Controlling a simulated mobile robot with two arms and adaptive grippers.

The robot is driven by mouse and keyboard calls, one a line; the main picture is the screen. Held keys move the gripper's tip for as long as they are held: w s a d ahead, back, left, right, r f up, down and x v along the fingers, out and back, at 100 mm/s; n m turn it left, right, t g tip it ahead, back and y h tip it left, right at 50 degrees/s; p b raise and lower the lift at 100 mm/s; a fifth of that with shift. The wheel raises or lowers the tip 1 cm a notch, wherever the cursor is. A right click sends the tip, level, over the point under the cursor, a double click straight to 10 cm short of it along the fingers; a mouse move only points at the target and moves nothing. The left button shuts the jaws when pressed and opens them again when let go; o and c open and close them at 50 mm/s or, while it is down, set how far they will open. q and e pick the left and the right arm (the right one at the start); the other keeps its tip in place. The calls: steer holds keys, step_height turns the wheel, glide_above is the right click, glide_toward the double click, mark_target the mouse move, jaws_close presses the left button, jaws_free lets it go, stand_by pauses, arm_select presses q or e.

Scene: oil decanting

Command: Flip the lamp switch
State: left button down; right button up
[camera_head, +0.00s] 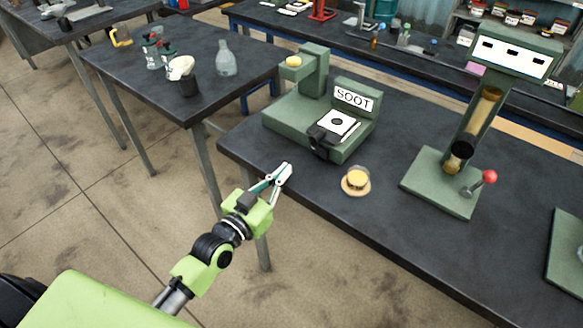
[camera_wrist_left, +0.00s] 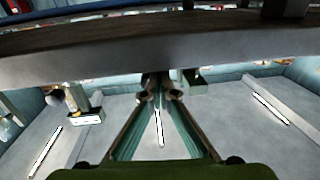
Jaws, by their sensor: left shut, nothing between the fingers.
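A green device labelled "SOOT" (camera_head: 355,97) stands on the dark table, with a post carrying a round yellow piece, a white plate and a black block (camera_head: 321,140) at its front. I cannot tell which part is a lamp switch. Right of it stands a taller green device (camera_head: 437,180) with a lever ending in a red knob (camera_head: 490,177). My left gripper (camera_head: 284,170) is shut and empty by the table's near left edge, apart from both devices. In the left wrist view its fingertips (camera_wrist_left: 158,82) meet, with the table edge beyond. My right gripper is not in view.
A small round dish with a yellow piece (camera_head: 356,180) sits near the table's front edge. A side table (camera_head: 130,62) at left holds bottles, a flask and a black cup. The dark table top (camera_head: 400,240) is clear at the front.

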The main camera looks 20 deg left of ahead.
arm_select(q)
steer(key=shift+a+b+v, duration=0.15)
steer(key=shift+a+v, duration=0.05)
steer(key=shift+v, duration=0.75)
steer(key=shift+a+b+v, duration=0.1)
steer(key=shift+a+v, duration=0.05)
steer(key=shift+v, duration=0.8)
steer(key=shift+a+b+v, duration=0.15)
steer(key=shift+a+v, duration=0.05)
steer(key=shift+v, duration=0.75)
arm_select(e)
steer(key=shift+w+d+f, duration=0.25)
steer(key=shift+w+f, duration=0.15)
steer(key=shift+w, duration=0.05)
arm_select(q)
steer(key=shift+w+r, duration=0.1)
steer(key=shift+w, duration=0.05)
